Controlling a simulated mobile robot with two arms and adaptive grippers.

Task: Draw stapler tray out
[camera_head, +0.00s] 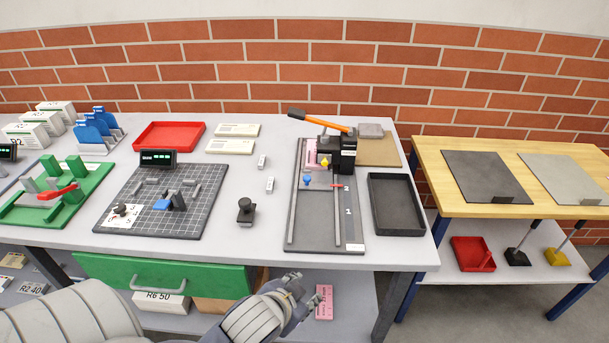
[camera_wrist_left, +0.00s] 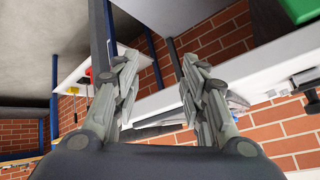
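The stapler stands on a dark grey tray-like base (camera_head: 328,227) with two rails on the white table, and has an orange handle (camera_head: 318,121) and a black body (camera_head: 347,154). A green drawer front (camera_head: 215,283) with a grey bar handle (camera_head: 159,284) is under the tabletop and looks shut. My left gripper (camera_head: 298,290) is in front of the table's front edge, below the stapler base and right of the drawer, touching neither. In the left wrist view its fingers (camera_wrist_left: 158,62) are apart with nothing between them. My right gripper is in neither view.
The white tabletop (camera_head: 255,247) holds a red tray (camera_head: 168,136), a gridded dark board (camera_head: 155,208), a green fixture (camera_head: 55,197) and an empty black tray (camera_head: 396,205). A lower shelf (camera_head: 345,290) carries a pink pack (camera_head: 324,302) near my gripper. A wooden-topped table (camera_head: 451,205) stands at right.

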